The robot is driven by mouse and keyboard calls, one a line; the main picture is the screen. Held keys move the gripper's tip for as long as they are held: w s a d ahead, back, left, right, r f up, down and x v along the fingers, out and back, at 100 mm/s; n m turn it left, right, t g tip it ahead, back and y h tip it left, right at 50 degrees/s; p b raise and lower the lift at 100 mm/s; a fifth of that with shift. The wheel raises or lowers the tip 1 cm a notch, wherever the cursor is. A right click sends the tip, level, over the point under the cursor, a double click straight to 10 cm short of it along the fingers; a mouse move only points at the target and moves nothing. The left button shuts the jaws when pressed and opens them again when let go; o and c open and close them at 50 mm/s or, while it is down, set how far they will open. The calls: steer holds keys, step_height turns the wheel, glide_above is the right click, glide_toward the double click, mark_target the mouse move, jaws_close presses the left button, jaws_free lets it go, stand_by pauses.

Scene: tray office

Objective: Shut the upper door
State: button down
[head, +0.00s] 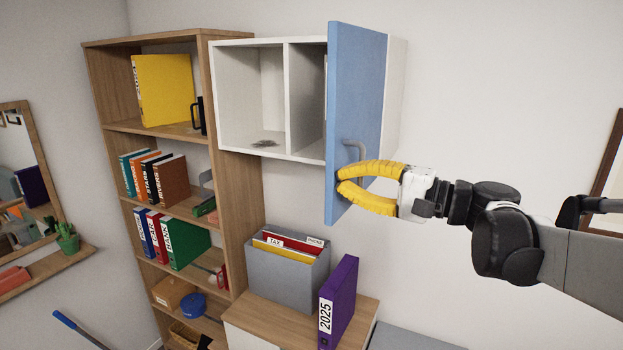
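The upper door (355,95) is a blue panel hinged on a white wall cabinet (252,152). It stands open, swung out toward me, and the cabinet's compartments show to its left. A grey bar handle (361,160) is on the door's right-hand face, near the bottom. My gripper (341,181) has two yellow curved fingers and comes in from the right at the door's lower part.
A wooden bookshelf (165,132) with books and binders stands left of the cabinet. Below are a grey file box (287,279) and an upright purple binder (341,303) on a low wooden-topped cabinet (262,318).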

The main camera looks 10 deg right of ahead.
steer(key=w+a+m+t+h, duration=0.3)
steer(key=w+a, duration=0.3)
steer(key=a, duration=0.1)
steer(key=m+t+h+b, duration=0.25)
steer(key=m+h, duration=0.65)
steer(key=h, duration=0.5)
glide_toward(289, 130)
steer(key=w, duration=0.5)
steer(key=shift+w+d+f+m+t+h, duration=0.2)
steer(key=shift+w+m+h, duration=0.15)
steer(key=shift+h, duration=0.15)
steer(key=shift+w+d+f+m+t+h, duration=0.1)
steer(key=shift+w+d+m+h, duration=0.05)
steer(key=shift+w+m+h, duration=0.3)
steer(key=shift+s, duration=0.15)
